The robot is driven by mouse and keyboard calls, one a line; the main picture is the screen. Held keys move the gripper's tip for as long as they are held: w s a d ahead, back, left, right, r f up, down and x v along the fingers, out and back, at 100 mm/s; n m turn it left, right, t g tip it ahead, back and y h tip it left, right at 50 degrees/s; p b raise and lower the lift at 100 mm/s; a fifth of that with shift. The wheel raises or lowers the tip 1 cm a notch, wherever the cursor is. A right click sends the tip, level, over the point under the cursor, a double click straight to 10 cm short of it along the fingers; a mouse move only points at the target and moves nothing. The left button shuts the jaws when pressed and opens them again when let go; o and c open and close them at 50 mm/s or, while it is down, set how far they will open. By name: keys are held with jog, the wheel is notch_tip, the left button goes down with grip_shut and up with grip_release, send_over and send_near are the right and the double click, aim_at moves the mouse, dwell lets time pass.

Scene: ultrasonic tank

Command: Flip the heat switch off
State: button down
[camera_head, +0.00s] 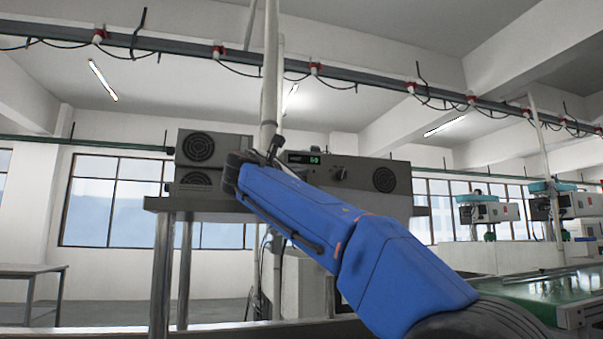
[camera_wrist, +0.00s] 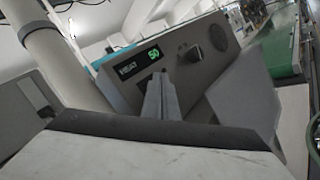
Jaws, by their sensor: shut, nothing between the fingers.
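The grey control box (camera_head: 402,164) stands on a raised shelf in the head view, partly behind my blue arm. In the tilted wrist view its front panel (camera_wrist: 212,70) carries a lit green display (camera_wrist: 139,61) that seems to read 50, a dark knob (camera_wrist: 191,53) and a round grille. My gripper (camera_wrist: 161,77) is shut and empty, its fingertips in front of the panel just below the display. I cannot tell whether they touch it. The heat switch is not clearly visible; the fingers may hide it, and its position cannot be read.
A second grey box (camera_head: 198,150) with round fan grilles stands left of the control box. A pale vertical pole (camera_head: 270,70) rises close to my gripper. The shelf (camera_head: 165,204) has metal legs. A green conveyor (camera_head: 545,288) and other machines are at the right.

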jog(key=shift+s+d, duration=0.15)
jog(key=shift+s, duration=0.45)
jog(key=shift+s, duration=0.1)
jog(key=shift+s+d+f, duration=0.1)
jog(key=shift+s+d, duration=0.05)
jog(key=shift+s, duration=0.65)
jog(key=shift+s+d+f, duration=0.15)
jog(key=shift+s, duration=0.6)
jog(key=shift+s+d+f, duration=0.1)
jog(key=shift+s+d, duration=0.05)
jog(key=shift+s, duration=0.65)
